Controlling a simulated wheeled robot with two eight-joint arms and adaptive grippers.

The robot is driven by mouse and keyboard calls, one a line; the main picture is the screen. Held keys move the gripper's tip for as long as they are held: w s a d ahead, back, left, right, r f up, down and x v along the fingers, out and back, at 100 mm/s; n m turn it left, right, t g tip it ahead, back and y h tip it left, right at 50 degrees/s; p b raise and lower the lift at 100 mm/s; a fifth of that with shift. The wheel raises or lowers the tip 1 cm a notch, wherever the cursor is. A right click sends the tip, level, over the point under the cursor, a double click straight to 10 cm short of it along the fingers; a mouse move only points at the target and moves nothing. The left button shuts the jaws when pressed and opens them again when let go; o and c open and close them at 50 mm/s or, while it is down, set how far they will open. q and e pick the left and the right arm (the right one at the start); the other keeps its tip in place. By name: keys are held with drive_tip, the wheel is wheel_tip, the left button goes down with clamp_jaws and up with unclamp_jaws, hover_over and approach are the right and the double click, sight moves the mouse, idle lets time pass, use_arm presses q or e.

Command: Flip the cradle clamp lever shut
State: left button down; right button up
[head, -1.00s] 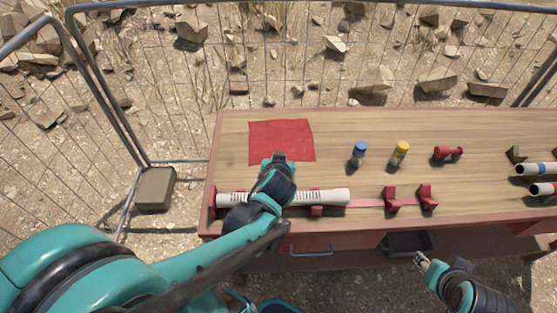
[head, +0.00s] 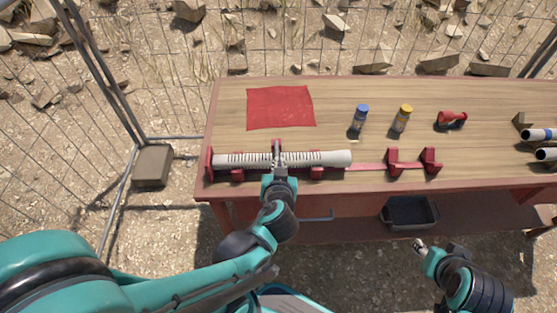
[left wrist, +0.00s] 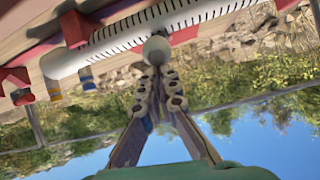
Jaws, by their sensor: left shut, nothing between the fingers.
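A white slotted tube (head: 325,159) lies level in a red cradle (head: 237,174) along the table's front edge; it also shows in the left wrist view (left wrist: 150,22).
A red cloth (head: 281,107) lies behind the tube. A blue-capped bottle (head: 359,119), a yellow-capped bottle (head: 401,119) and a red tool (head: 452,119) stand further right. Empty red supports (head: 429,161) are right of the tube. A black bin (head: 409,212) sits below the tabletop.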

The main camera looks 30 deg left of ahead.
use_arm(q)
drive_tip(key=shift+s+d+f+b, duration=0.2)
drive_tip(key=shift+s+f+b, duration=0.2)
drive_tip(key=shift+f, duration=0.3)
drive_tip(key=shift+s+d+f+b, duration=0.25)
drive_tip(key=shift+s+f, duration=0.1)
drive_tip(key=shift+f, duration=0.35)
drive_tip(key=shift+s, duration=0.1)
drive_tip(key=s+d+r, duration=0.3)
drive_tip(key=s+r, duration=0.1)
drive_tip(key=r, duration=0.1)
drive_tip(key=shift+s+r+m+t, duration=0.2)
drive_tip(key=shift+m+t, duration=0.1)
drive_tip(key=d+m+g+h, duration=0.1)
drive_tip(key=h, duration=0.1)
drive_tip(key=d+f+m+g+h, duration=0.1)
drive_tip(key=g+h, duration=0.1)
drive_tip(key=d+m+g+h, duration=0.1)
drive_tip(key=h, duration=0.1)
drive_tip(key=shift+w+d+f+m, duration=0.1)
drive_tip(key=shift+f+m, duration=0.3)
